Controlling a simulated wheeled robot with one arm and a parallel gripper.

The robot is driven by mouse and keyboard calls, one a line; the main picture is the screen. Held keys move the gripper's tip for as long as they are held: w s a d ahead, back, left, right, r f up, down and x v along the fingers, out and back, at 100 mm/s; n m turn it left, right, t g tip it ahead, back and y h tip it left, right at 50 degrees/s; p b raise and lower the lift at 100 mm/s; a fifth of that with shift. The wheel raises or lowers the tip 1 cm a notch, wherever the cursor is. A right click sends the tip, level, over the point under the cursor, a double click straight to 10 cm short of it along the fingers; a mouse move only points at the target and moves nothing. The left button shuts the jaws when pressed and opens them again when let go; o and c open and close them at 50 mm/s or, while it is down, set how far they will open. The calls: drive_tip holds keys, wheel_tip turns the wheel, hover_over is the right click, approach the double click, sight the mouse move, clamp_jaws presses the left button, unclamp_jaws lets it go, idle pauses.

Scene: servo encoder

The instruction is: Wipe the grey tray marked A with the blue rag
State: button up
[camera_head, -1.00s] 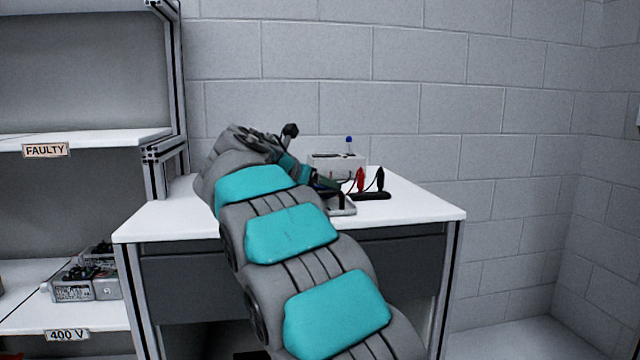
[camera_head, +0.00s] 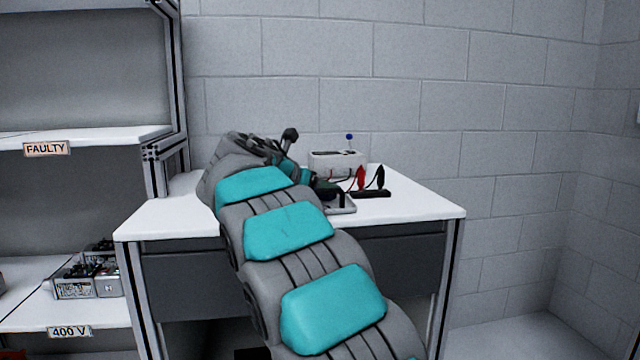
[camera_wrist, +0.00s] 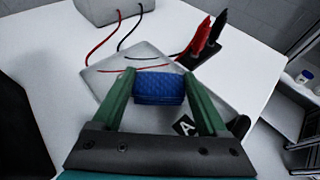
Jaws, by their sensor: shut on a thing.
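The grey tray (camera_wrist: 233,119) lies on the white table, with a dark label marked A near its corner in the wrist view. The blue rag (camera_wrist: 160,86) is a folded block between the green fingertips of my gripper (camera_wrist: 159,79). My gripper is shut on the rag and holds it over the tray. I cannot tell whether the rag touches the tray. In the head view only an edge of the tray (camera_head: 345,209) shows, because my arm hides the rest, and the rag is hidden.
A pale instrument box (camera_head: 337,162) with red and black leads stands behind the tray. Red and black probes (camera_head: 370,180) stand in a dark holder at its right. The table's right side (camera_head: 425,207) is bare. Shelves labelled FAULTY and 400 V (camera_head: 68,332) stand at left.

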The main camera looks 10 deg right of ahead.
drive_tip(key=shift+w+r+p, duration=0.15)
drive_tip(key=shift+w+p, duration=0.5)
drive_tip(key=shift+p, duration=0.05)
drive_tip(key=shift+w+f, duration=0.2)
drive_tip(key=shift+w, duration=2.8)
drive_tip(key=shift+f, duration=0.15)
drive_tip(key=shift+s+b, duration=0.15)
drive_tip(key=shift+b, duration=0.15)
